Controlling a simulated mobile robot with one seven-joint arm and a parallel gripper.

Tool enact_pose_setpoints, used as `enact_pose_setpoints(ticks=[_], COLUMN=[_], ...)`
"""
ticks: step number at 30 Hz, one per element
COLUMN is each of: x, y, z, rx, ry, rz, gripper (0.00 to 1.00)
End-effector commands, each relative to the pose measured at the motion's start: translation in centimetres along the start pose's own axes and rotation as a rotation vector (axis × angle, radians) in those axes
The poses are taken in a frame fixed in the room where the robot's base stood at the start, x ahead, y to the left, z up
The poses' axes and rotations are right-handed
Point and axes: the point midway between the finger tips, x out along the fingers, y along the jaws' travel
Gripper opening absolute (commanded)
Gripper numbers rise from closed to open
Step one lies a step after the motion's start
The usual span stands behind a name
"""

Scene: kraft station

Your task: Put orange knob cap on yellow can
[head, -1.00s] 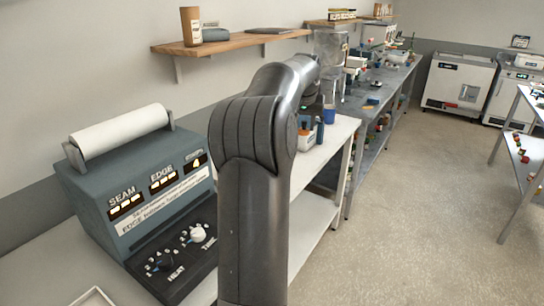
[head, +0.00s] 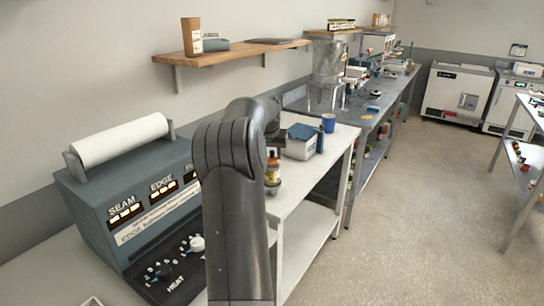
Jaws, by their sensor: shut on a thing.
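My arm rises in front of me and bends away over the white worktable. My gripper (head: 273,147) shows only as a small dark part past the bend, pointing down, with its fingers too small to make out. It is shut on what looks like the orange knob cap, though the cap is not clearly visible. Directly below is a small upright amber-yellow item with a pale label (head: 272,171), possibly the yellow can. Whether it touches the cap or gripper cannot be told. My arm hides the table to its left.
A grey-blue box (head: 302,144) and a blue cup (head: 329,123) stand behind on the white worktable (head: 308,186). A sealing machine (head: 125,200) with a white roll stands at left. A wooden shelf (head: 230,52) is on the wall. Open floor lies to the right.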

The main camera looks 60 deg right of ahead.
Motion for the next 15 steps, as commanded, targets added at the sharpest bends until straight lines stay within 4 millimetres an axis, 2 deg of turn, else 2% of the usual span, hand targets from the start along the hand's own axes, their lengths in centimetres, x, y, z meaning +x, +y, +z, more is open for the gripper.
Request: enact_pose_setpoints(ticks=[3,13,14,15], x=[1.05,1.32,1.38,1.35], y=[-0.01,0.02,0.03,0.03], z=[0.44,0.56,0.59,0.57], rx=[0.000,0.000,0.000,0.000], ry=[0.000,0.000,-0.001,0.000], rz=[0.000,0.000,0.000,0.000], gripper=[0.11,0.11,0.37,0.40])
